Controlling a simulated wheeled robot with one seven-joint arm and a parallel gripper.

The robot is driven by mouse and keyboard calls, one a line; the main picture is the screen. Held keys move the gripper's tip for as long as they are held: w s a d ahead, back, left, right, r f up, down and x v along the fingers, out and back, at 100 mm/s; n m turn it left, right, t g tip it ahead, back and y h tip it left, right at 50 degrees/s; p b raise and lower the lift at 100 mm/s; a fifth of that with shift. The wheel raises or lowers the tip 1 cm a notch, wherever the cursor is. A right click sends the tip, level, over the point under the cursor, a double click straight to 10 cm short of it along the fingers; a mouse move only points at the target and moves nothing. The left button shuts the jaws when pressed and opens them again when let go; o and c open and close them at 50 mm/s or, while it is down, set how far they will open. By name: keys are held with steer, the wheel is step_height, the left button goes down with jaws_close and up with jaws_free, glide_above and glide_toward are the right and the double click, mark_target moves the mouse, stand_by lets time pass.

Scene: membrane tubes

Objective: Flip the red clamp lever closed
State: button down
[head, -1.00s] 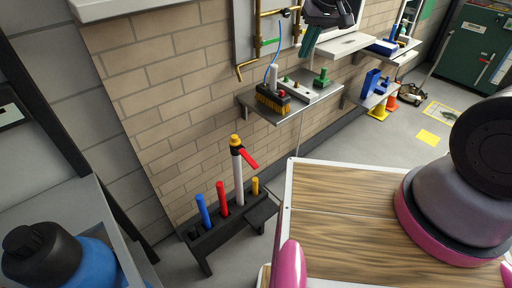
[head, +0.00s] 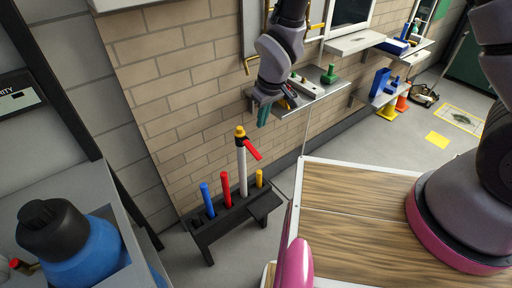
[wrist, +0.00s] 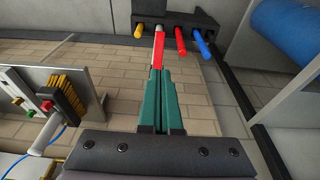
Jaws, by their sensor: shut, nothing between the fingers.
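The red clamp lever (head: 252,149) juts out, slanting down to the right, from the black clamp with a yellow cap (head: 240,131) on top of the upright white tube (head: 241,175). My gripper (head: 264,122) is above and to the right of the lever in the head view, in front of the wall shelf. Its green fingers are shut with nothing between them. In the wrist view the lever (wrist: 158,52) shows just past the fingertips (wrist: 159,72), in line with them. I cannot tell the gap. The clamp is mostly hidden there.
The tube stands in a black rack (head: 215,222) with a blue tube (head: 207,199), a red tube (head: 226,189) and a yellow tube (head: 259,178). A wall shelf (head: 325,86) is behind my gripper. A wooden tabletop (head: 345,215) is at right, a blue bottle (head: 82,258) at lower left.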

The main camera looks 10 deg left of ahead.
mark_target(254, 152)
steer(key=x, duration=1.4)
steer(key=shift+w, duration=0.1)
